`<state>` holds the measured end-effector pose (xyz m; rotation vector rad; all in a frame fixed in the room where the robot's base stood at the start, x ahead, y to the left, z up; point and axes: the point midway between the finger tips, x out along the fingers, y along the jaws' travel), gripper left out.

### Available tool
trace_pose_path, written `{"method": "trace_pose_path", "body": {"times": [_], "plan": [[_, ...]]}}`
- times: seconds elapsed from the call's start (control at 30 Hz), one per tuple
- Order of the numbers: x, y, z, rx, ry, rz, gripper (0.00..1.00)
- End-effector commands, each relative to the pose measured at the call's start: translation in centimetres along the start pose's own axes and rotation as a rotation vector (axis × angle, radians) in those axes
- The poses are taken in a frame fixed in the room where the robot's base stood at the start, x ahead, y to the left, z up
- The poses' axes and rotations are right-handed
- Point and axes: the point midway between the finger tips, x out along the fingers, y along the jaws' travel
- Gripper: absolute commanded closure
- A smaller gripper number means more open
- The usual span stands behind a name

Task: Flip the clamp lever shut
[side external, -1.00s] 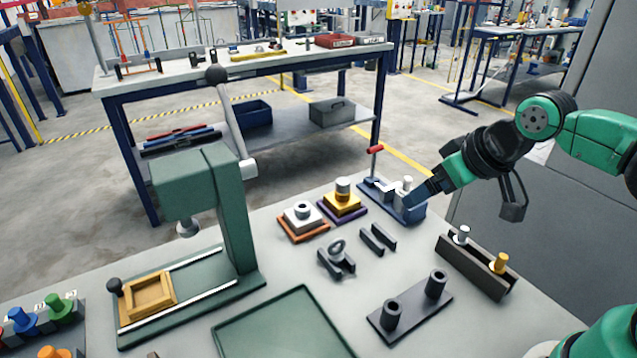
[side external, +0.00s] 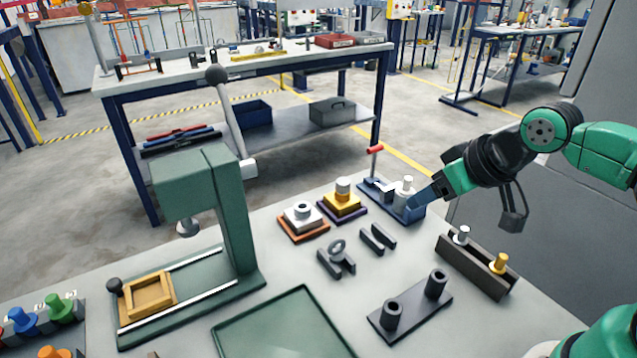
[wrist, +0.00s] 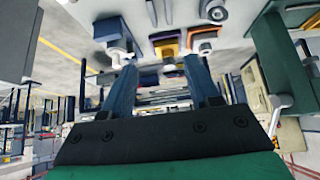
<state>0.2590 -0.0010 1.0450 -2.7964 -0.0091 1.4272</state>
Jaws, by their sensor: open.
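The toggle clamp sits on a blue base (side external: 416,214) at the far right of the bench in the side view. Its lever stands upright with a red grip (side external: 375,149) at the top. A white plunger or peg (side external: 407,186) stands on the base. My gripper (side external: 413,202) is beside the right end of the clamp, its blue fingers overlapping the base in this view; contact cannot be told. In the wrist view my gripper (wrist: 160,64) is open, with nothing visible between its fingers. What looks like the clamp shows there at upper left; its red grip is not clear.
Stacked blocks on purple (side external: 345,213) and orange (side external: 301,236) plates stand left of the clamp. A grey rack with two pegs (side external: 475,266), a two-post plate (side external: 409,311), a green tray (side external: 285,325) and a green press (side external: 232,215) are nearby. Free bench lies between them.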

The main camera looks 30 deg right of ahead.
Motion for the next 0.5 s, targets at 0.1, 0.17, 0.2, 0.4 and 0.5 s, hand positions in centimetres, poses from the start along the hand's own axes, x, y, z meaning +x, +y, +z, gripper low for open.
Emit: {"method": "trace_pose_path", "body": {"times": [0.1, 0.17, 0.2, 0.4, 0.5], "plan": [[0.5, 0.9, -1.3, 0.007, 0.037, -0.020, 0.81], [0.8, 1.7, -2.3, 0.009, 0.074, -0.034, 0.98], [1.1, 2.5, -3.1, 0.010, 0.105, -0.040, 1.00], [1.9, 6.8, -6.3, 0.009, 0.267, -0.026, 1.00], [2.1, 8.5, -7.2, 0.007, 0.322, -0.007, 1.00]]}}
